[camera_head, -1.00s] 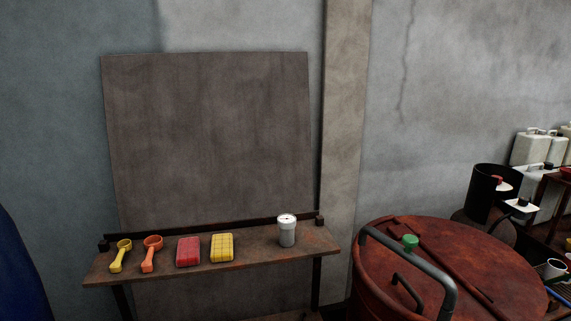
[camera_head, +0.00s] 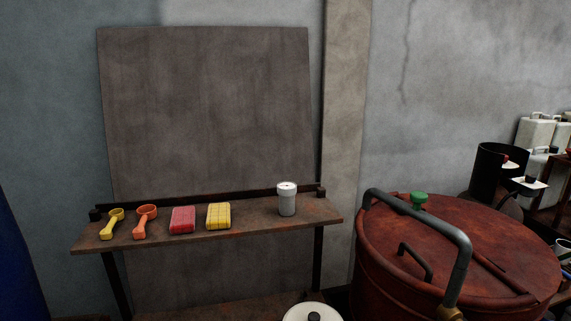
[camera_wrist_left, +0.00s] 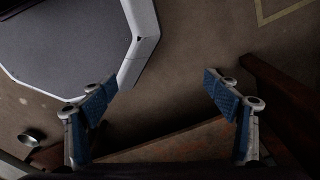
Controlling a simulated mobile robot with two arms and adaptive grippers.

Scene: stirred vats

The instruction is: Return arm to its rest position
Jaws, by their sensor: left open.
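My left gripper (camera_wrist_left: 160,97) shows in the left wrist view, its two blue-padded fingers spread wide with nothing between them. It hangs above a brown floor and a rusty brown surface at the bottom of that view. Neither of my grippers shows in the head view, and the right gripper is in no view.
A wooden shelf (camera_head: 255,222) holds a yellow scoop (camera_head: 112,224), an orange scoop (camera_head: 144,222), a red block (camera_head: 183,220), a yellow block (camera_head: 219,216) and a grey canister (camera_head: 287,200). A rusty lidded vat (camera_head: 470,240) with a pipe handle stands right.

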